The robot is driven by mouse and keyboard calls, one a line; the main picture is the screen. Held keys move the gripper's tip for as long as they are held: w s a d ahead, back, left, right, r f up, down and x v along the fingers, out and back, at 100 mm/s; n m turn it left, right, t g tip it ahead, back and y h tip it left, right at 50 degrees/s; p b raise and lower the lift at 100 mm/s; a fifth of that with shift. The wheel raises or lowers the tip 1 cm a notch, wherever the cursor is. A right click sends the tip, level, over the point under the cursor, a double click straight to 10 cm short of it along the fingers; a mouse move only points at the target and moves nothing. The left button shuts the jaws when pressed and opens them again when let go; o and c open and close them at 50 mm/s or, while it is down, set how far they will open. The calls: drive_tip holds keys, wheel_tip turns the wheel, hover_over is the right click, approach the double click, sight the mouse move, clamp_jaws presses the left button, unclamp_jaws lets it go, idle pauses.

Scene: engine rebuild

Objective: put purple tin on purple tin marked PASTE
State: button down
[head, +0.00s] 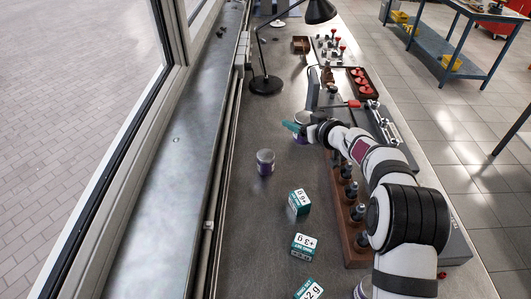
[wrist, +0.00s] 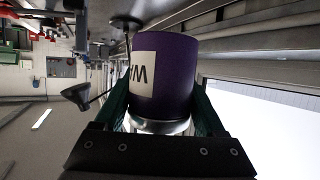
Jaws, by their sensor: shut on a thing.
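A purple tin (wrist: 176,75) with a white label and a silver end sits between the green fingers of my gripper (wrist: 160,108) in the wrist view. Only part of its label shows, with a W-like letter. In the head view my gripper (head: 297,128) is shut on this tin (head: 301,140), near the middle of the bench; I cannot tell how high it is. A second purple tin (head: 265,163) with a silver top stands upright on the bench, apart from my gripper, to its left and nearer the camera. Its label cannot be read.
Several green and white boxes (head: 300,202) lie on the near bench. A wooden rack with dark pegs (head: 347,215) stands under my arm. A black lamp (head: 266,84) and a box of red parts (head: 362,84) stand farther back. The bench left of the standing tin is clear.

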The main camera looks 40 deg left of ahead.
drive_tip(key=s+a+f, duration=0.1)
drive_tip(key=a+f, duration=0.1)
drive_tip(key=a, duration=0.1)
drive_tip(key=s+a+f, duration=0.1)
drive_tip(key=a+f, duration=0.1)
drive_tip(key=a, duration=0.1)
drive_tip(key=s+a+f, duration=0.2)
drive_tip(key=a, duration=0.2)
drive_tip(key=shift+s+f, duration=0.1)
drive_tip(key=shift+f, duration=0.1)
wheel_tip(320, 180, down, 4)
drive_tip(key=shift+s+a+f, duration=0.1)
drive_tip(key=shift+a, duration=0.05)
drive_tip(key=shift+f, duration=0.15)
unclamp_jaws()
